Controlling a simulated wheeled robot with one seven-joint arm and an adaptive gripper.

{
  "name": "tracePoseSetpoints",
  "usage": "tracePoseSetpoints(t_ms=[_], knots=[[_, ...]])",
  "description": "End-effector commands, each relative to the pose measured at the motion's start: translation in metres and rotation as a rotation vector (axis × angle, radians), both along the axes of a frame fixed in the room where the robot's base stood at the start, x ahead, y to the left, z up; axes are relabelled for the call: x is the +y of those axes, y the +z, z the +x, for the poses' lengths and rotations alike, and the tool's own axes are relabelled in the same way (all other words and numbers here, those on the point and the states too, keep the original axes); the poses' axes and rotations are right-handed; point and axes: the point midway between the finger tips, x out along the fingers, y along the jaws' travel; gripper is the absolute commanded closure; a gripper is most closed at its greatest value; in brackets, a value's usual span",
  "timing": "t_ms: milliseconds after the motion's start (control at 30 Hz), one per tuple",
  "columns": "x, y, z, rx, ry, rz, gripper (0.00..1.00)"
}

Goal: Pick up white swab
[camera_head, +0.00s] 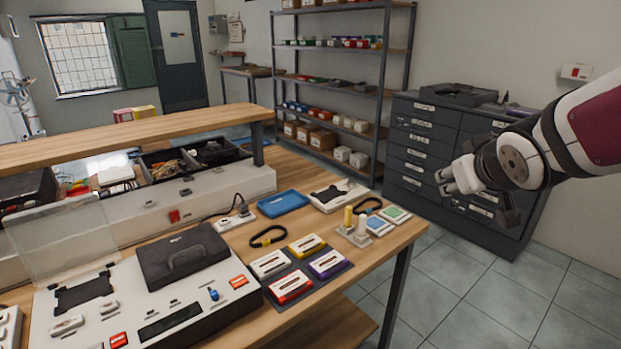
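A small pale holder (353,237) stands near the right end of the wooden table. An upright white piece (362,223) in it may be the white swab, but it is too small to be sure. A yellow piece (348,217) stands upright beside it. My gripper (446,182) is in the air to the right of the table, over the floor and in front of the dark drawer cabinet. It is well apart from the holder. Its fingers are small and partly overlap, so I cannot tell whether they are open or shut.
A white device with a black case (184,256) fills the table's left part. Colored boxes (306,245) lie on a dark mat left of the holder. A blue tray (283,203) and a black loop (267,237) lie nearby. A drawer cabinet (418,140) stands behind my gripper.

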Motion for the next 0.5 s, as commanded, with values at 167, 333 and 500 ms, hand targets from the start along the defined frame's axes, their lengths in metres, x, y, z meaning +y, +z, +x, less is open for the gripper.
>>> tracePoseSetpoints(t_ms=[167, 333, 500], knots=[[-0.010, -0.077, 0.084, -0.103, 0.134, -0.008, 0.62], [-0.006, -0.144, 0.137, -0.205, 0.296, 0.049, 0.62], [0.004, -0.214, 0.165, -0.306, 0.460, 0.172, 0.62]])
